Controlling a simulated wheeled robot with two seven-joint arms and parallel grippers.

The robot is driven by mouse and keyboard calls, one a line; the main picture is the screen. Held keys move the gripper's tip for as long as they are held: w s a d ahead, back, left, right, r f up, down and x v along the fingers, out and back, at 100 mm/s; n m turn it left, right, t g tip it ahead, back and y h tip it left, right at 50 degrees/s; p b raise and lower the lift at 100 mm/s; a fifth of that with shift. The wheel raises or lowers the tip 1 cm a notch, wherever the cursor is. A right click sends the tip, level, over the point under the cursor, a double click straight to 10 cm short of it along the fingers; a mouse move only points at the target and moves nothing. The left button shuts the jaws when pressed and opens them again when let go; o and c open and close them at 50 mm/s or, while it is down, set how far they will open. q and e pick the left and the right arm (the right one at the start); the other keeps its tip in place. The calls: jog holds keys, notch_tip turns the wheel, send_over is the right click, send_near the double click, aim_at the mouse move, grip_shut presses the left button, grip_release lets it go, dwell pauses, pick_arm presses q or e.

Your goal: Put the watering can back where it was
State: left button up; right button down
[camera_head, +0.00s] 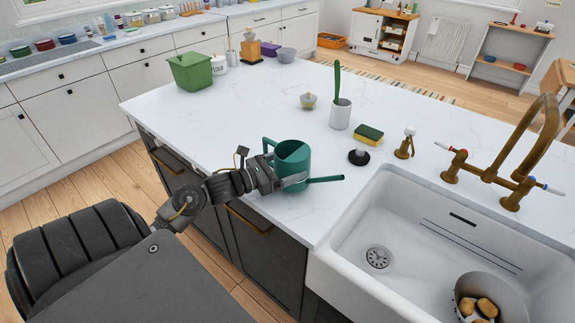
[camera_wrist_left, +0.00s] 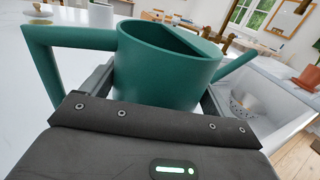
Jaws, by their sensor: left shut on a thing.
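The watering can (camera_head: 293,158) is teal green, with a handle on the left and a thin spout pointing right. It is upright at the front edge of the white island counter, left of the sink. In the left wrist view, the watering can (camera_wrist_left: 165,65) fills the space between the fingers. My left gripper (camera_head: 285,183) is shut on its body, with a finger on either side. I cannot tell whether the can's base touches the counter. My right gripper is in neither view.
The white sink (camera_head: 400,225) holds a colander (camera_head: 485,296) with potatoes. A sponge (camera_head: 368,135), a black round stopper (camera_head: 358,156) and a white cup with a green brush (camera_head: 340,113) stand behind the can. A green bin (camera_head: 190,71) is at the far left. The counter's middle is clear.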

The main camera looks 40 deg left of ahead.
pick_arm(q)
jog(key=shift+f, duration=0.4)
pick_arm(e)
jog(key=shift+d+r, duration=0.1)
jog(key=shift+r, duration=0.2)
pick_arm(q)
jog(key=shift+f, duration=0.2)
jog(key=o, duration=1.1)
jog(key=shift+r, duration=0.15)
jog(key=b+v, duration=0.3)
jog(key=v, duration=0.7)
jog(key=shift+s+a, duration=0.1)
jog(key=shift+s, duration=0.3)
jog(key=shift+s+a+b, duration=0.25)
jog(key=shift+s+b, duration=0.05)
jog(key=shift+s, duration=0.25)
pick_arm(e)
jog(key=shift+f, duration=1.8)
